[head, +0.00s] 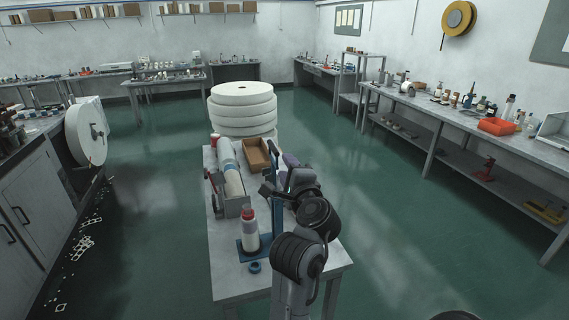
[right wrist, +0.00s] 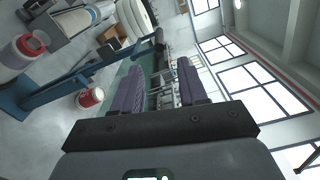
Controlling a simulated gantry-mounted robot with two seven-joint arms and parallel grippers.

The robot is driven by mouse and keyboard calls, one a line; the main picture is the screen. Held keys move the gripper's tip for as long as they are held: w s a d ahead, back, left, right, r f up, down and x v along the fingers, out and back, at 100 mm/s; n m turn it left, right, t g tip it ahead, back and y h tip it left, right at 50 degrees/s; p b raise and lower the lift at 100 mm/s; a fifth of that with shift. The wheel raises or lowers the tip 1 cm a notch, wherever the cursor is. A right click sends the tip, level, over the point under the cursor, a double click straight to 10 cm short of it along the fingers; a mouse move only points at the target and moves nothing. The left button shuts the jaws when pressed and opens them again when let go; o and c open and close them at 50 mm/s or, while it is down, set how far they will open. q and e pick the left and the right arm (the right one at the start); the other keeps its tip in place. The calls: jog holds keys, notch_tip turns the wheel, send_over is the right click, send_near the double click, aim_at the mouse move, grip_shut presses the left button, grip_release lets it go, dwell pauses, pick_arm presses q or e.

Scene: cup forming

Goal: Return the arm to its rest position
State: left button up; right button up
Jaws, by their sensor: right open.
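My right arm reaches over the near end of the grey work table (head: 225,285) in the head view. My right gripper (head: 290,160) points away from the camera, over the table's right side. In the right wrist view its two purple ribbed fingers (right wrist: 160,88) stand apart, with nothing between them. A blue stand (head: 276,200) rises beside the gripper on its left; in the right wrist view it shows at the left (right wrist: 70,85). The arm hides part of the table. My left gripper is not seen.
A white bottle with a red cap (head: 250,232), a blue ring (head: 255,267), a long cylinder in a holder (head: 232,180) and a brown box (head: 256,155) are on the table. Stacked white rolls (head: 243,108) stand behind it. Green floor is open on both sides.

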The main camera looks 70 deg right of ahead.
dwell(0.4)
jog(key=w+a+f+n+y, duration=0.2)
jog(key=a+f+n+y, duration=0.2)
jog(key=a+f+n, duration=0.6)
jog(key=w+a+f+n+y, duration=0.1)
jog(key=a+f+n+y, duration=0.5)
jog(key=f, duration=0.8)
jog(key=s+a+f+n+g+y, duration=0.1)
jog(key=s+a+f+n+g, duration=0.3)
jog(key=a, duration=0.3)
jog(key=s+a+f+n+g+y, duration=0.1)
jog(key=s+a+f+n+y, duration=0.1)
jog(key=s+a+f+n, duration=0.4)
jog(key=s+a+f+n+g+y, duration=0.1)
jog(key=s+a+f+n+g, duration=0.2)
jog(key=a+f+n, duration=0.4)
notch_tip(320, 180, up, 27)
jog(key=p, duration=2.4)
jog(key=shift+w+a+f, duration=0.15)
jog(key=shift+f, duration=0.05)
